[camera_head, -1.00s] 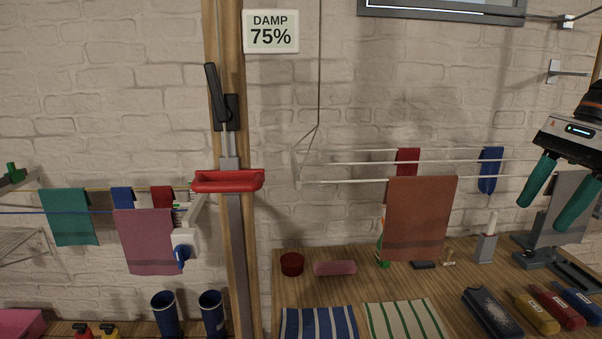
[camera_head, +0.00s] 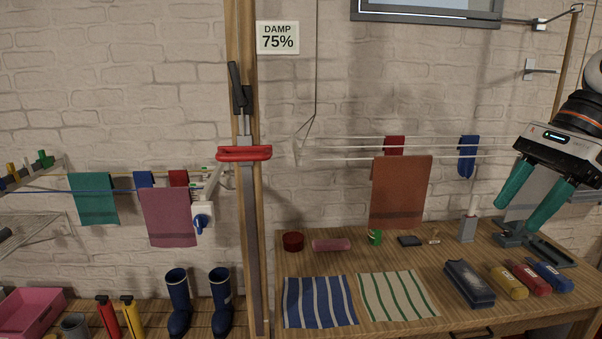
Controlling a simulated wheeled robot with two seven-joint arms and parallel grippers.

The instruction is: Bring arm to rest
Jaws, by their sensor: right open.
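My right gripper (camera_head: 522,208) hangs at the right of the head view. Its two green fingers are spread apart and nothing is between them. It is in front of a grey metal stand (camera_head: 513,232) at the back right of the wooden table (camera_head: 400,330), and hides part of it. I cannot tell the gap between the fingers and the stand. My left gripper is not in view.
A brown towel (camera_head: 400,195) hangs from white rods above the table. Striped cloths (camera_head: 318,302) lie in front, with a dark case (camera_head: 469,283) and coloured bottles (camera_head: 508,283) to the right. A wooden post with a red handle (camera_head: 244,153) stands left of the table.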

